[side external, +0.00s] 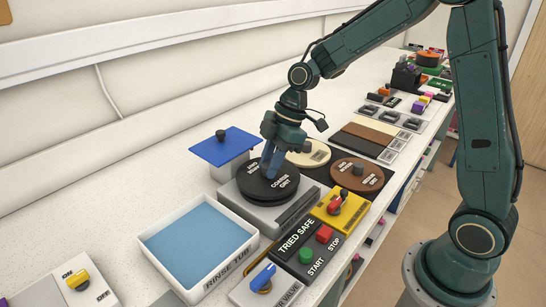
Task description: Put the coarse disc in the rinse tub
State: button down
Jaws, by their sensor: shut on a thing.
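The coarse disc (284,187) is black, with COARSE GRIT lettering on its top. It is over the grey grinder base (246,209), level above a dark round platter; I cannot tell whether it rests on it or is slightly raised. My gripper (269,173) points down at the middle of the disc and is shut on it, probably by a centre knob that the fingers hide. The rinse tub (167,270) is a white open tub with blue water, in front and to the left of the grinder, with RINSE TUB on its rim.
A blue square plate (224,146) with a dark knob stands behind the grinder. A brown disc (360,174) and a cream disc (309,155) lie on a dark mat to the right. A yellow switch box (339,209), a START/STOP panel (309,250) and a blue-handled valve (263,279) line the front.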

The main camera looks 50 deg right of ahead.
notch_tip(320, 180, up, 18)
jog(key=shift+r, duration=0.25)
dwell(0.3)
dwell(0.6)
send_over(194, 251)
jog(key=d, duration=0.2)
notch_tip(194, 251, down, 5)
jog(key=shift+s+a, duration=0.1)
jog(key=shift+s, duration=0.2)
jog(key=shift+f, duration=0.1)
notch_tip(194, 251, down, 20)
jog(key=shift+r, duration=0.15)
dwell(0.6)
